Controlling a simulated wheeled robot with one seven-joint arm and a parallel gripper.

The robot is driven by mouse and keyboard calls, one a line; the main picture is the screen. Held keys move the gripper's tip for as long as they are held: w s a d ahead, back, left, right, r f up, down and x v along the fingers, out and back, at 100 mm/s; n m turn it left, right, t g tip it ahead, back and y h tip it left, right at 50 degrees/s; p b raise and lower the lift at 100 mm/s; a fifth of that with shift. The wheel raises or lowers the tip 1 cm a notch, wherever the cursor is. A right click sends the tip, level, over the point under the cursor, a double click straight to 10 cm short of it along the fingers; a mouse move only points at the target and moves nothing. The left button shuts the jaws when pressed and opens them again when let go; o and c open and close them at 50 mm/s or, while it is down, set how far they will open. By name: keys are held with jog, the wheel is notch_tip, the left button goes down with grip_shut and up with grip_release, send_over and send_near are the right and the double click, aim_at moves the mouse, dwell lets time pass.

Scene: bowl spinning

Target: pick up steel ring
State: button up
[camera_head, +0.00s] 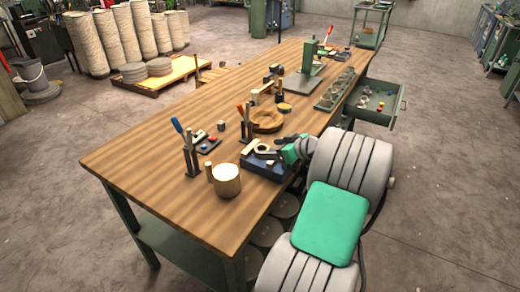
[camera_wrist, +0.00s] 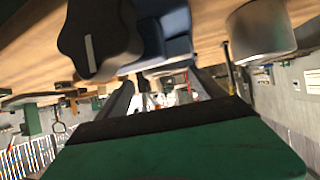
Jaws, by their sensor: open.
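A pale ring-like piece (camera_head: 262,148) lies on the dark blue tray (camera_head: 262,168) at the table's near right edge; it is small, and I cannot tell for sure that it is the steel ring. My gripper (camera_head: 283,146) is at the right side of this tray, its fingers close to it. In the wrist view my gripper (camera_wrist: 163,88) has its two dark fingers apart, with nothing clear held between them. The blue tray (camera_wrist: 165,35) shows just beyond the fingers, with a pale curved edge at its rim, partly hidden.
A light round container (camera_head: 226,180) stands left of the tray. A tool holder (camera_head: 190,155) with a blue-handled tool is farther left. A wooden bowl (camera_head: 267,121) lies behind the tray. A dark knobbed object (camera_wrist: 100,35) is close in the wrist view. The table's left part is clear.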

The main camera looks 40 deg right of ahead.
aim_at(259, 148)
jog(key=x, duration=0.3)
jog(key=shift+w, duration=0.2)
jog(key=shift+a+r, duration=0.1)
grip_shut()
dwell(0.5)
